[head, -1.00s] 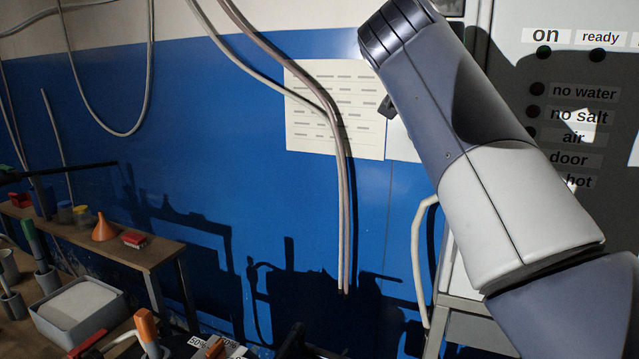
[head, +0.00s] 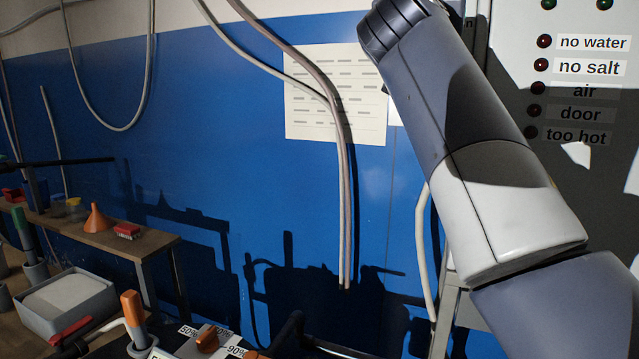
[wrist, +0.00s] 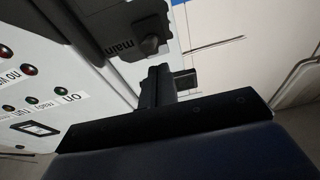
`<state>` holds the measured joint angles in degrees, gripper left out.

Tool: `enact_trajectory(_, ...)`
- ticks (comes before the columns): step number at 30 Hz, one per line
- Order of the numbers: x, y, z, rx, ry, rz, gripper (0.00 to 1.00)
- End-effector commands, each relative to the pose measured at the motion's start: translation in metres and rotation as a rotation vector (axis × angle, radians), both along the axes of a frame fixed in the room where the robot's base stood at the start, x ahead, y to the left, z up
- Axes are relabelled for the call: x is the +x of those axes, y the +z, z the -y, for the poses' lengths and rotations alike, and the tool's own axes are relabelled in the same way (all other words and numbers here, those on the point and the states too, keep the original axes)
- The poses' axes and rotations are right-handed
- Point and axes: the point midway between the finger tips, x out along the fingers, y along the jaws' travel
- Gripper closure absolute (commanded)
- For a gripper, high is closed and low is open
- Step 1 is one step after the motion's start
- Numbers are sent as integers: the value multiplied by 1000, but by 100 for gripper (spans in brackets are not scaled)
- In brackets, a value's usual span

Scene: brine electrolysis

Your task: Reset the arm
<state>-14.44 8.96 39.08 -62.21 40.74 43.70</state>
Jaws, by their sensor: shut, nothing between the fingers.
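My gripper (wrist: 158,84) shows in the wrist view, its dark fingers together and empty in front of a dark bar. Just beyond them is a dark knob (wrist: 150,45) beside the upside-down label "main", on a light cabinet panel (wrist: 75,75). I cannot tell whether the fingers touch the knob. In the head view my arm (head: 470,140) crosses the right side, bent, and my gripper is out of sight there.
The grey cabinet (head: 510,90) with lamps labelled "no water" and "no salt" stands behind my arm. Hoses (head: 345,200) hang on the blue wall. At left, a bench (head: 150,247) bears an orange funnel (head: 97,219); a grey tray (head: 75,327) stands lower.

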Motion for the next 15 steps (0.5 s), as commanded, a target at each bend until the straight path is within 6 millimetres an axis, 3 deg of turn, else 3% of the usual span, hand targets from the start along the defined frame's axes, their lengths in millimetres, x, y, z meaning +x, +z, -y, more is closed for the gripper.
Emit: enact_trajectory(15, -9, -20, -3, -53, -2, 112, 100)
